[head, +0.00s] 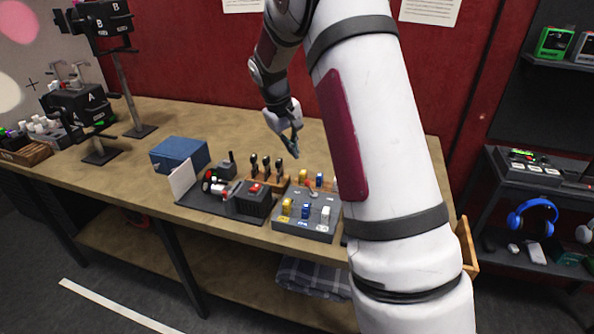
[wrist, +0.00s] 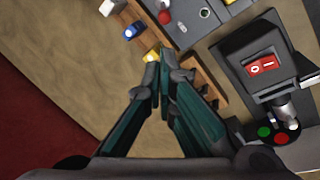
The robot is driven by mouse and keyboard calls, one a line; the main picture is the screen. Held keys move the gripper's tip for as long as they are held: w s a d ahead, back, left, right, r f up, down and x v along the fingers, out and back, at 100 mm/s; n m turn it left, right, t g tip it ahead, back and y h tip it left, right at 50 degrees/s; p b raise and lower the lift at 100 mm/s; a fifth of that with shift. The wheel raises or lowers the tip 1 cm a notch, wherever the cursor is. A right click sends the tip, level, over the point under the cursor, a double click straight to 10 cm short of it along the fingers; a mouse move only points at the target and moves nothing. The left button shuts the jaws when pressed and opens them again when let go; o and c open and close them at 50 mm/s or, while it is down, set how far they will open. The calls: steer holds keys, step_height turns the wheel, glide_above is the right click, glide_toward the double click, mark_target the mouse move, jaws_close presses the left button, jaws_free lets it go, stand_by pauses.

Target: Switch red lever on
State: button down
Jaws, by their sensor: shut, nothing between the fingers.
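My gripper (head: 294,152) is shut and empty, above the table behind the devices. In the wrist view its fingertips (wrist: 160,62) meet near a yellow piece in a wooden rack. A grey panel (head: 290,224) stands at the table's front with yellow, blue and white pieces on it. In the wrist view a corner of this panel (wrist: 190,36) shows a red round knob (wrist: 165,17); I cannot tell whether it is the lever's end. A dark box (head: 250,206) left of the panel carries a red rocker switch (head: 255,188), also in the wrist view (wrist: 262,67).
A wooden rack (wrist: 185,65) with coloured pieces and dark-handled tools stands behind the panel. A blue box (head: 180,154) and a white card (head: 182,180) stand to the left. My arm hides the table's right part. The table behind the rack is clear.

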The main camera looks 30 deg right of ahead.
mark_target(310, 187)
steer(key=p+x, duration=0.1)
steer(key=x, duration=0.9)
steer(key=shift+p, duration=0.35)
steer(key=shift+d+r, duration=0.1)
